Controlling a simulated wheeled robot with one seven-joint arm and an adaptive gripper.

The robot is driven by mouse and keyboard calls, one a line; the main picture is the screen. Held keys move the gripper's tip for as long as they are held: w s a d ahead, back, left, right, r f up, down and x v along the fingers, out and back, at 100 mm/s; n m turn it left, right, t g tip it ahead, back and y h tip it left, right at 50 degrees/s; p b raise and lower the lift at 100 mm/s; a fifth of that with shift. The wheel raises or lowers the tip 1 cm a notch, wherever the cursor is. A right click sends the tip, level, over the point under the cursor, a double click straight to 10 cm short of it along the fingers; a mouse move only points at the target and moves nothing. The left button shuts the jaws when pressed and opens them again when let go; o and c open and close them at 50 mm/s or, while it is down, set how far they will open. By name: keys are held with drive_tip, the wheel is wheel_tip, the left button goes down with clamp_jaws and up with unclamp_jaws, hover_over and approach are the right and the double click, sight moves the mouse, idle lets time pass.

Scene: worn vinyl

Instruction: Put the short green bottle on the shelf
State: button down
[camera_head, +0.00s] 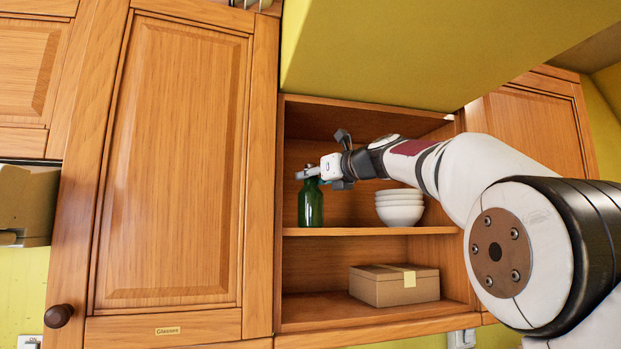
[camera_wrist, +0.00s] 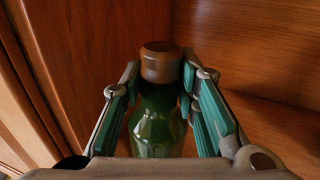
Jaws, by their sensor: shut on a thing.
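The short green bottle (camera_head: 311,206) stands upright at the left side of the middle compartment of the open cabinet shelf (camera_head: 370,231). Its base looks level with the shelf board, but I cannot tell whether it rests on it or hangs just above. My gripper (camera_head: 309,174) reaches in from the right and is shut on the upper part of the bottle. In the wrist view the green bottle (camera_wrist: 157,130) with its brown cap (camera_wrist: 161,62) sits between the teal-padded fingers. The gripper hides the cap in the head view.
A stack of white bowls (camera_head: 400,212) stands right of the bottle on the same board. A cardboard box (camera_head: 394,287) is in the compartment below. A large wooden cabinet door (camera_head: 177,170) is left of the opening. Some board shows free between bottle and bowls.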

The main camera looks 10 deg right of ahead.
drive_tip(key=c, duration=1.2)
unclamp_jaws()
drive_tip(key=shift+c, duration=0.2)
drive_tip(key=shift+r, duration=0.1)
drive_tip(key=b+v, duration=0.2)
drive_tip(key=v, duration=1)
